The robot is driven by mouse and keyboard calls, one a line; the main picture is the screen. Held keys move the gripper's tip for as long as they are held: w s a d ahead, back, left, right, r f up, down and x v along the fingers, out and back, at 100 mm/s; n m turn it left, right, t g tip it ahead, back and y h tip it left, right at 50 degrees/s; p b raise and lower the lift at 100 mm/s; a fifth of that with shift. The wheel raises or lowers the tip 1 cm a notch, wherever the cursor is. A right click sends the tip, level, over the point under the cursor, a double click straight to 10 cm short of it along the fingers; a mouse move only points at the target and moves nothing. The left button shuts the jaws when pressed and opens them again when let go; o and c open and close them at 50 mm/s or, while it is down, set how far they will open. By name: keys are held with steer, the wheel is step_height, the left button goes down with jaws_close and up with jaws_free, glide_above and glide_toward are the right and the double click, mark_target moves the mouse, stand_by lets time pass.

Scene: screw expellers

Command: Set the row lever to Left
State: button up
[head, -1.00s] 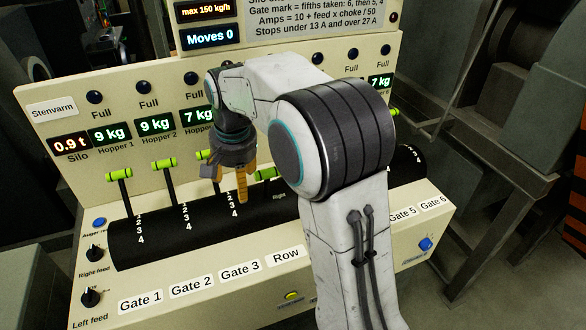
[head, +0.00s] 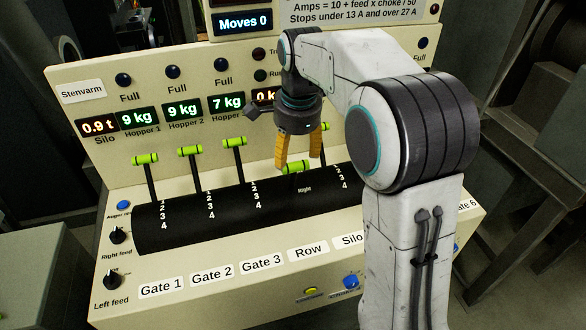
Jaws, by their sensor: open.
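The Row lever has a bright green handle (head: 296,167) low over the black drum, above the "Row" label (head: 308,249). The word "Right" (head: 304,189) shows on the drum beside it; no "Left" mark is readable. My gripper (head: 298,163) points down at this lever with its two orange fingers apart. One fingertip is on each side of the green handle in the picture; I cannot tell whether they touch it.
The levers of Gate 1 (head: 146,160), Gate 2 (head: 190,151) and Gate 3 (head: 234,143) stand upright to the left. Another green handle (head: 325,127) is close behind the right finger. The display panel (head: 100,98) rises behind. My arm hides the console's right side.

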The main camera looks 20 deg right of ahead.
mark_target(292, 166)
steer(key=shift+f+m, duration=0.35)
steer(key=shift+m, duration=0.35)
steer(key=shift+w+f, duration=0.2)
steer(key=shift+f, duration=0.9)
steer(key=shift+w+f, duration=0.25)
steer(key=shift+f, duration=0.85)
steer(key=shift+w+f, duration=0.2)
steer(key=shift+f, duration=0.9)
steer(key=shift+c, duration=0.3)
jaws_close()
